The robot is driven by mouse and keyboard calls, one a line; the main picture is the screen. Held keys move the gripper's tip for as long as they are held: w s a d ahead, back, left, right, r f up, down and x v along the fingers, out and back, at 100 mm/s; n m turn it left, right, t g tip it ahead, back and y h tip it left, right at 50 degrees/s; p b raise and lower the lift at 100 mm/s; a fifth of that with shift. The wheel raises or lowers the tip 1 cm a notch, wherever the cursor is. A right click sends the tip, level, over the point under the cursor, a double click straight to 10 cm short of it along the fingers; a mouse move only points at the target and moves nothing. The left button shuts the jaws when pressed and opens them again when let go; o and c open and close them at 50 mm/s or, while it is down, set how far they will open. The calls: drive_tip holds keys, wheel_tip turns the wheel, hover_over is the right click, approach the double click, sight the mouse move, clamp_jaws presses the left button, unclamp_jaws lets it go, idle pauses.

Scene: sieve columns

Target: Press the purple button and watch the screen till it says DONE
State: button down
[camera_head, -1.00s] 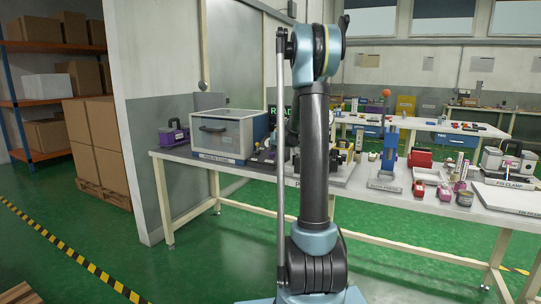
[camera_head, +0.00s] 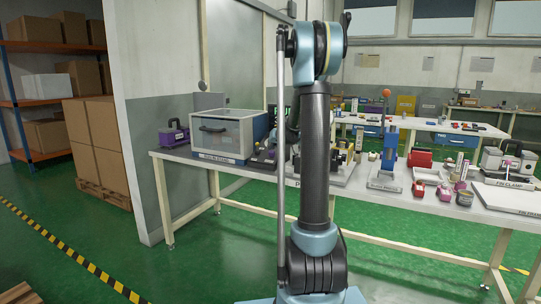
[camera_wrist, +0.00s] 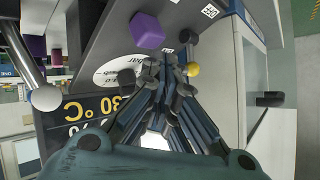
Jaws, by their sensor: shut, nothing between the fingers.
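A purple block-like piece (camera_wrist: 148,30), which may be the purple button, stands on a grey panel in the wrist view. My gripper (camera_wrist: 166,72) is shut and empty, its fingertips just below the purple piece in the picture; I cannot tell the depth gap. A dark screen (camera_wrist: 88,112) with large yellow characters, including "°C", lies to the left of the fingers, partly covered by them. I cannot read DONE on it. In the head view, the dark screen (camera_head: 289,111) is mostly hidden behind my arm, with only a little green showing. My gripper is hidden there.
A yellow ball (camera_wrist: 193,70) is close to the right of the fingers. A rod with a white ball end (camera_wrist: 45,97) is at left. In the head view, a clear-fronted box (camera_head: 222,133) stands on the bench left of the screen, and a blue stand with a lever (camera_head: 389,150) is at right.

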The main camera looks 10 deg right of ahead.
drive_tip(key=shift+s+r, duration=0.1)
drive_tip(key=shift+r, duration=0.1)
drive_tip(key=shift+s+a+r, duration=0.2)
drive_tip(key=shift+s+r, duration=0.1)
drive_tip(key=shift+r, duration=0.45)
drive_tip(key=shift+s+a+r, duration=0.25)
drive_tip(key=shift+r, duration=0.5)
drive_tip(key=shift+s+a+r, duration=0.2)
drive_tip(key=shift+s+r, duration=0.1)
drive_tip(key=shift+r, duration=0.45)
drive_tip(key=s+a+f+n+g, duration=0.1)
drive_tip(key=s+a+f+g, duration=0.15)
drive_tip(key=s, duration=1.15)
drive_tip(key=s+a+f+g, duration=0.1)
drive_tip(key=s+f+g, duration=0.15)
drive_tip(key=s, duration=1.15)
drive_tip(key=s+d+f+g+h, duration=0.1)
drive_tip(key=s+f, duration=0.4)
drive_tip(key=s, duration=0.4)
drive_tip(key=s+d+f+g, duration=0.1)
drive_tip(key=s+f+g, duration=0.1)
drive_tip(key=s+f, duration=0.3)
drive_tip(key=s+d+f+g+h, duration=0.1)
drive_tip(key=s+f, duration=0.4)
drive_tip(key=s, duration=0.9)
drive_tip(key=shift+h, duration=0.3)
